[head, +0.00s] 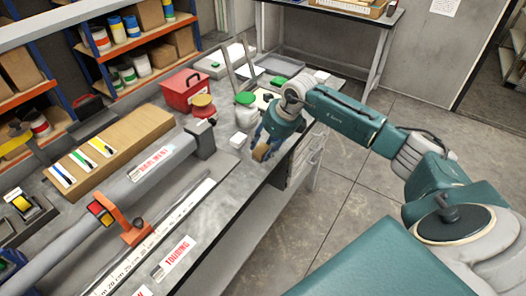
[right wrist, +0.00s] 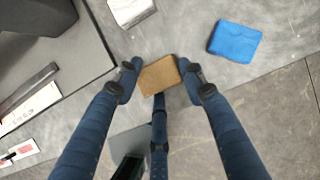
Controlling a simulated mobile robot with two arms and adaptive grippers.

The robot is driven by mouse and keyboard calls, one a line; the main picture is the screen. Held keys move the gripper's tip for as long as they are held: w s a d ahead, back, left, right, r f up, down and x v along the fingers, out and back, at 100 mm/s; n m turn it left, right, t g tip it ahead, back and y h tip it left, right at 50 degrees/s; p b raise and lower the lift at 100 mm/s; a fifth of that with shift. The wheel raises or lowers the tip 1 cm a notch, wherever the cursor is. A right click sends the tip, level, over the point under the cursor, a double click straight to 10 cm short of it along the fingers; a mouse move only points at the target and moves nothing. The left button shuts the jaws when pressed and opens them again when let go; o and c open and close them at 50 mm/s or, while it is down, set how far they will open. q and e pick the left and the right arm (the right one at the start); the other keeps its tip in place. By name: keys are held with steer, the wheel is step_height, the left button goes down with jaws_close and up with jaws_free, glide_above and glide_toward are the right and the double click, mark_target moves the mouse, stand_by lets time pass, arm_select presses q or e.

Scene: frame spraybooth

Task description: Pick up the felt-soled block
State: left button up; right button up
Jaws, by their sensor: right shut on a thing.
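The tan-brown block (right wrist: 159,75), which I take to be the felt-soled block, sits between the fingertips of my right gripper (right wrist: 160,80). The fingers press on it from both sides, and a third finger reaches it from below in the picture. In the head view the block (head: 261,152) shows at the tips of my right gripper (head: 264,140), near the front edge of the grey bench (head: 222,197). I cannot tell whether it is clear of the bench top. Its sole is hidden. My left gripper is not in view.
A blue pad (right wrist: 234,41) lies beside the block, and a white item (right wrist: 130,10) lies beyond it. A white block (head: 238,140), red toolbox (head: 185,92) and green-lidded tub (head: 246,110) stand nearby.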

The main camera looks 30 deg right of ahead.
mark_target(264, 149)
steer(key=shift+w+r, duration=0.1)
steer(key=shift+r, duration=0.55)
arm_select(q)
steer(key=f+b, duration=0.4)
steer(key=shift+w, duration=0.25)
arm_select(e)
step_height(264, 149, up, 19)
steer(key=shift+f, duration=0.15)
steer(key=o, duration=0.4)
steer(key=c, duration=0.4)
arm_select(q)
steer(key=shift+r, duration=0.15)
arm_select(e)
steer(key=shift+a, duration=0.1)
